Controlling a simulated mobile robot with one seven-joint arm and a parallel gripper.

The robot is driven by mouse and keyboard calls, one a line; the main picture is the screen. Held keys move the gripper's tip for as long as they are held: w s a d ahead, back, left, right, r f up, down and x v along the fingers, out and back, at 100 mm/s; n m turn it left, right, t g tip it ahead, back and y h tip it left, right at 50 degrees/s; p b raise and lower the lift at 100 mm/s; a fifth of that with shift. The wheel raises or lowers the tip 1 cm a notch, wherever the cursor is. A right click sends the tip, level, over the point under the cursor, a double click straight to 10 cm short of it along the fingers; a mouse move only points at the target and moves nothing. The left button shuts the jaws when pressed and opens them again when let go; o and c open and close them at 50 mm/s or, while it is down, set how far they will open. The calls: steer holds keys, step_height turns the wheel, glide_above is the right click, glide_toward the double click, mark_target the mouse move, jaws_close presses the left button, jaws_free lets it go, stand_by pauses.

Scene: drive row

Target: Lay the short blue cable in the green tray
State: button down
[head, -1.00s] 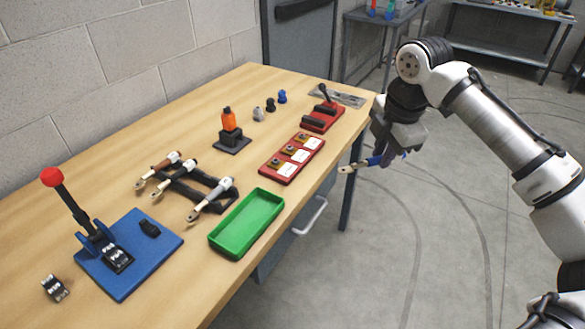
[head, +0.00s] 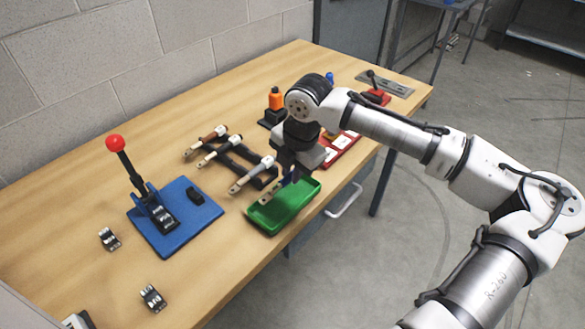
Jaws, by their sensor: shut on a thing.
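The green tray (head: 302,208) lies near the front edge of the wooden table. My gripper (head: 290,179) is over the tray, pointing down, and is shut on the short blue cable (head: 285,184). A metal lug end of the cable sticks out to the lower left, over the tray's left part. The cable's other end is hidden by the gripper. I cannot tell whether the cable touches the tray floor.
A black rack (head: 238,172) with three cables stands just left of the tray. A blue-based press (head: 168,222) with a red-knobbed lever is further left. Small metal parts (head: 152,297) lie at front left.

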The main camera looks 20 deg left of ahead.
mark_target(290, 198)
step_height(290, 198, down, 3)
steer(key=shift+r+b, duration=0.1)
steer(key=shift+b, duration=0.95)
steer(key=shift+f+b, duration=0.6)
steer(key=shift+f, duration=0.9)
steer(key=shift+f, duration=0.45)
steer(key=c, duration=1.3)
jaws_free()
steer(key=r, duration=0.4)
steer(key=d+r+b, duration=0.1)
steer(key=r, duration=0.4)
steer(key=s+d+r, duration=0.1)
steer(key=r, duration=0.3)
steer(key=shift+d+r+b, duration=0.25)
steer(key=shift+r+b, duration=0.1)
steer(key=shift+s+f, duration=0.1)
